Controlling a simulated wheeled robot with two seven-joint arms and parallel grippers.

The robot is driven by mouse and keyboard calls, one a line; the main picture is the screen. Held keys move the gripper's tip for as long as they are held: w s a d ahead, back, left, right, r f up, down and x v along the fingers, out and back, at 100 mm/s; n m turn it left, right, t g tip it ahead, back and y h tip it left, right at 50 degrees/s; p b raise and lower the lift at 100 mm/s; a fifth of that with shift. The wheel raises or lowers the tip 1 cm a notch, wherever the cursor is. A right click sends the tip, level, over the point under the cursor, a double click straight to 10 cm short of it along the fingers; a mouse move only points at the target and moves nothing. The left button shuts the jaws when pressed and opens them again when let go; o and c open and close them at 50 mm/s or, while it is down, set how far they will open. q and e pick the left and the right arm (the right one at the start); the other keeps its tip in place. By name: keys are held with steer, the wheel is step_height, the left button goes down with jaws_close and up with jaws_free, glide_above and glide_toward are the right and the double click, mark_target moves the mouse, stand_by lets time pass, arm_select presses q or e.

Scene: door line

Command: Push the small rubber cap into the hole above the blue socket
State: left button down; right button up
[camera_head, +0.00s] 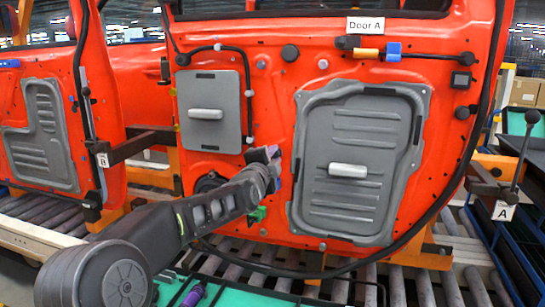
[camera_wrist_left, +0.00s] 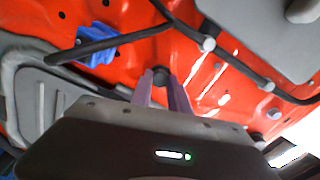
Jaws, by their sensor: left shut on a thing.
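My left gripper (camera_head: 271,157) is close to the orange-red door, between the small square panel and the large ribbed panel. In the left wrist view its two purple fingers (camera_wrist_left: 163,88) are shut on the small dark rubber cap (camera_wrist_left: 160,75). My gripper hides the cap in the head view. The blue socket (camera_wrist_left: 95,45), with a black bar or cable across it, shows left of the fingers in the wrist view. I cannot make out the hole, or tell whether the cap touches the door. My right gripper is not in view.
A black cable (camera_wrist_left: 235,65) with pale clips runs near the fingers in the wrist view. The ribbed grey panel (camera_head: 350,205) and square grey panel (camera_head: 209,125) have raised handles. A green tray (camera_head: 265,297) and rollers (camera_head: 425,287) lie below the door.

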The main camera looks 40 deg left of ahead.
arm_select(q)
steer(key=c, duration=1.2)
jaws_free()
steer(key=shift+o, duration=0.2)
steer(key=shift+s+d+b, duration=0.15)
steer(key=shift+s+b, duration=0.2)
steer(key=shift+s, duration=0.2)
steer(key=b+v, duration=0.2)
steer(key=v, duration=0.4)
steer(key=shift+s, duration=0.25)
steer(key=shift+s+d, duration=0.15)
steer(key=shift+d, duration=0.05)
steer(key=b+v, duration=0.2)
steer(key=v, duration=0.5)
steer(key=shift+s, duration=0.25)
